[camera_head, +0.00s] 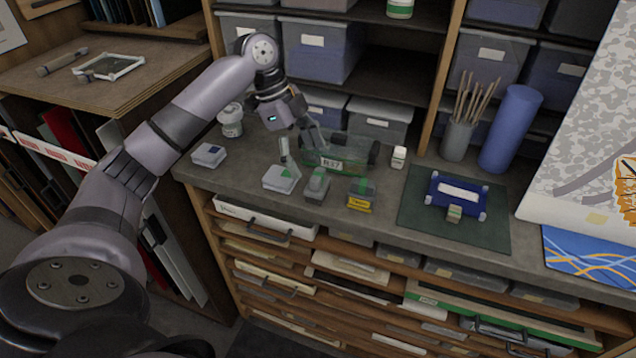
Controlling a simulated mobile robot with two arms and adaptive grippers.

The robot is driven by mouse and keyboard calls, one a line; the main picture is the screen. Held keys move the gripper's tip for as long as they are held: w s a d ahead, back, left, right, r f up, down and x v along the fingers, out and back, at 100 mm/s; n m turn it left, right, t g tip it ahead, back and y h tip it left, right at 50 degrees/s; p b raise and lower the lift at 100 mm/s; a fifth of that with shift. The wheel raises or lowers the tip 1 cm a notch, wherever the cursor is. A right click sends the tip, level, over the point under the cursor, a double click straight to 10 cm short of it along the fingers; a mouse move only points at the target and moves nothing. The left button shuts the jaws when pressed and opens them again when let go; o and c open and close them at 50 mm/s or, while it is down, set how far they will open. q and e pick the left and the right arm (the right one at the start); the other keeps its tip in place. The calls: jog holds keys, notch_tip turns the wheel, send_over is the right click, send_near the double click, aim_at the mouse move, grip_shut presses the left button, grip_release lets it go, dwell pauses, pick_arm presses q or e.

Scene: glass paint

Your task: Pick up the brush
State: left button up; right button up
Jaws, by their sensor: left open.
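Several thin wooden sticks that look like brush handles (476,101) stand in a grey cup (458,140) at the back right of the counter. I cannot tell which one is the task's brush, and their lower ends are hidden in the cup. My left gripper (303,148) is open, pointing down over the middle of the counter, well to the left of the cup. Its fingers are beside a see-through green container with a white label (336,152). Whether they touch it I cannot tell. My right gripper is not in view.
Small grey boxes (280,179) and a yellow-labelled block (360,196) sit in front of the gripper. A white bottle (398,157) stands right of the container. A blue roll (510,128) is beside the cup. A blue frame (458,195) lies on a dark green mat (413,217).

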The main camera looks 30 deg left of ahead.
aim_at(315, 173)
pick_arm(q)
jog(key=shift+x, duration=0.85)
jog(key=p+x, duration=0.1)
jog(key=x, duration=0.1)
jog(key=p+x, duration=0.1)
jog(key=x, duration=0.1)
jog(key=shift+d+f, duration=0.2)
jog(key=shift+d, duration=0.25)
jog(key=shift+f, duration=0.35)
jog(key=shift+c, duration=0.3)
jog(key=shift+r, duration=0.1)
jog(key=c, duration=1.2)
